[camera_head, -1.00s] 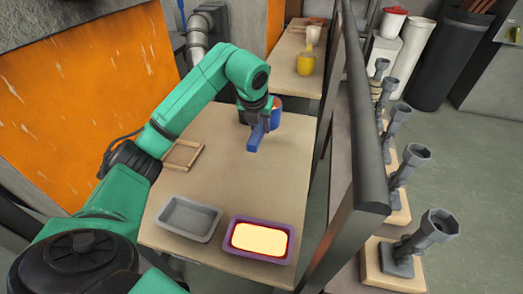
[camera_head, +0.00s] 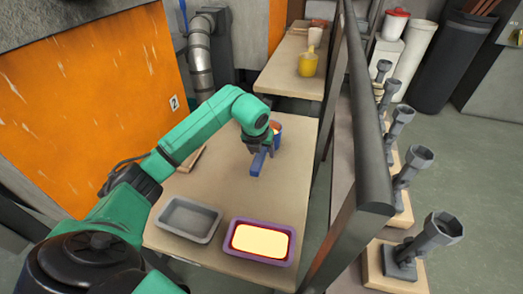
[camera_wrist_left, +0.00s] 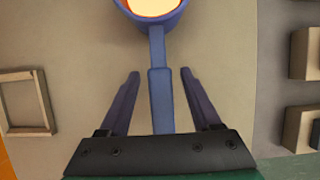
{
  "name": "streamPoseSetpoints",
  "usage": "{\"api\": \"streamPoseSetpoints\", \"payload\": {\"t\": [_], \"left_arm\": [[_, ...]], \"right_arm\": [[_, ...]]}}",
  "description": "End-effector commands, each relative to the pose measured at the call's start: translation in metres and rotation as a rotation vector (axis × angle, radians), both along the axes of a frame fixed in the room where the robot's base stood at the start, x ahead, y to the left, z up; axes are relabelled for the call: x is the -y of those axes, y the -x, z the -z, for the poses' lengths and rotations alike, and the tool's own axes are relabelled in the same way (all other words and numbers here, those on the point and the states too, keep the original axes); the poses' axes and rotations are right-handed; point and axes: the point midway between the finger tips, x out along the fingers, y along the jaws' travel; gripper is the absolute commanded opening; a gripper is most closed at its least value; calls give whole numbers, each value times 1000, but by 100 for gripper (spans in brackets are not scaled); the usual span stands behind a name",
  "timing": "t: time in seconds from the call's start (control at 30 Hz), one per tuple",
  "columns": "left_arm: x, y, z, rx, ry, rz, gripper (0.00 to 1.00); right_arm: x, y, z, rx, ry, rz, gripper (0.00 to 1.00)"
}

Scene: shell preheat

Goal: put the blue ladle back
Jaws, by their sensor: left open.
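The blue ladle (camera_head: 278,131) is on the right part of the wooden table, with its bowl away from me. In the left wrist view its bowl (camera_wrist_left: 153,14) is at the top edge, with a cream and orange inside, and its straight handle (camera_wrist_left: 160,95) points back towards my left gripper (camera_wrist_left: 160,80). The fingers are open, one on each side of the handle, with a gap at both sides. In the head view the left gripper (camera_head: 259,158) is over the handle end; the arm hides part of the ladle. My right gripper is not in view.
A grey tray (camera_head: 161,221) and a purple-rimmed tray (camera_head: 229,246) with cream filling are at the table's near edge. A wooden frame (camera_wrist_left: 4,100) lies left, partly behind my arm. A dark rail (camera_head: 365,150) runs along the right. A yellow jug (camera_head: 307,65) stands on the far table.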

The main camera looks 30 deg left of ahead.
Motion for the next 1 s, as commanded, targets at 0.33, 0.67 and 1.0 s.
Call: {"api": "streamPoseSetpoints", "payload": {"t": [0.33, 0.67, 1.0], "left_arm": [[4, 19, -53, 6, -2, 1, 65], [11, 44, -110, 3, -1, 0, 65], [12, 45, -111, 1, 0, 0, 65]], "right_arm": [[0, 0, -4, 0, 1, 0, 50], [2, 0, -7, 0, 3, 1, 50], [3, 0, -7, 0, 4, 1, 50]]}}
